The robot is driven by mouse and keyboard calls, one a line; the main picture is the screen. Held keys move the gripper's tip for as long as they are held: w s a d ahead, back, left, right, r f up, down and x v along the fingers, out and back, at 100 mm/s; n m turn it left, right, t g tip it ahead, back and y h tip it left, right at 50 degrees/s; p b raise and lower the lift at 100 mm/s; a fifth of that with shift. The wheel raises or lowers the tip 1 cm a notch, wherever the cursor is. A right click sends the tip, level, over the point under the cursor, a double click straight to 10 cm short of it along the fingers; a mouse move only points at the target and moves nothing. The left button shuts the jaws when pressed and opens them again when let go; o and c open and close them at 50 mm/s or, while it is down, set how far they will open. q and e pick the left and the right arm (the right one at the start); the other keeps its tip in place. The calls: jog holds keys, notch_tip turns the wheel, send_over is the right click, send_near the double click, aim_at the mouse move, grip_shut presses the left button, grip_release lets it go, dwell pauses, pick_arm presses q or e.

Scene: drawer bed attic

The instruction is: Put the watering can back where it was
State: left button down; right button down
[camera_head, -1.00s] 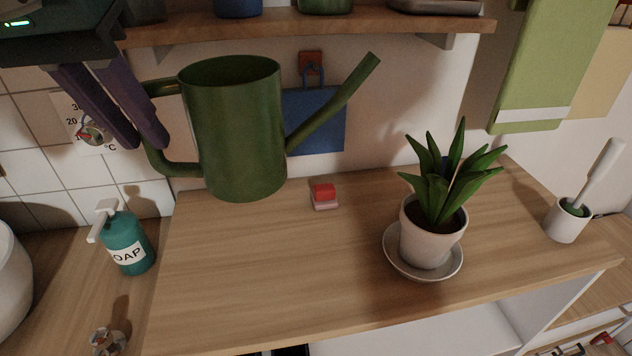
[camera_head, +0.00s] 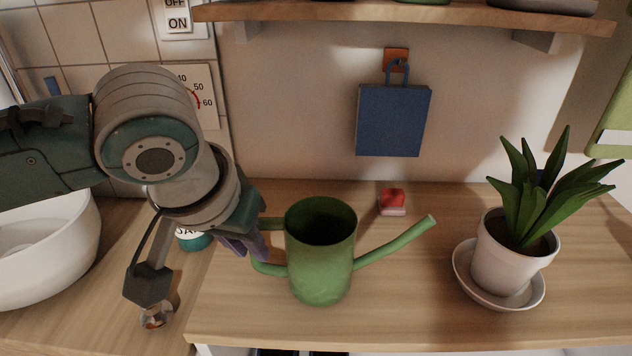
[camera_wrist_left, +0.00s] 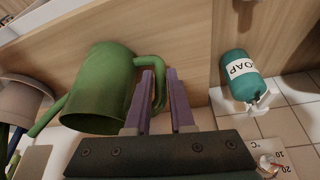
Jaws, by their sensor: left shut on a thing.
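The green watering can (camera_head: 320,262) is upright over the wooden worktop, its spout to the right and its handle to the left. It also shows in the left wrist view (camera_wrist_left: 100,90). My left gripper (camera_head: 246,244) is shut on the can's handle; its purple fingers (camera_wrist_left: 160,92) lie at the handle in the wrist view. I cannot tell whether the can's base touches the worktop. My right gripper is not in view.
A potted plant (camera_head: 515,255) on a saucer (camera_head: 466,283) stands to the right. A small red-and-pink block (camera_head: 392,203) lies behind the can. A soap bottle (camera_wrist_left: 240,75) stands beyond the handle side, mostly hidden by my arm in the head view. A shelf (camera_head: 440,17) overhangs the back.

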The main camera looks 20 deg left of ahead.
pick_arm(q)
jog(key=shift+f, duration=0.25)
jog(key=c, duration=0.8)
grip_release()
jog(key=p+v, duration=0.4)
jog(key=v, duration=0.7)
jog(key=s+d+f+m+h, duration=0.2)
jog(key=s+d, duration=0.3)
jog(key=s, duration=0.2)
jog(key=shift+m+g+y, duration=0.5)
jog(key=shift+y, duration=0.3)
jog(key=s+a, duration=0.1)
jog(key=s, duration=0.1)
jog(key=s+a+f, duration=0.1)
jog(key=s+a, duration=0.1)
jog(key=s, duration=0.1)
jog(key=s+a+f, duration=0.1)
jog(key=s+a, duration=0.1)
jog(key=s, duration=0.1)
jog(key=shift+s+a+f, duration=0.25)
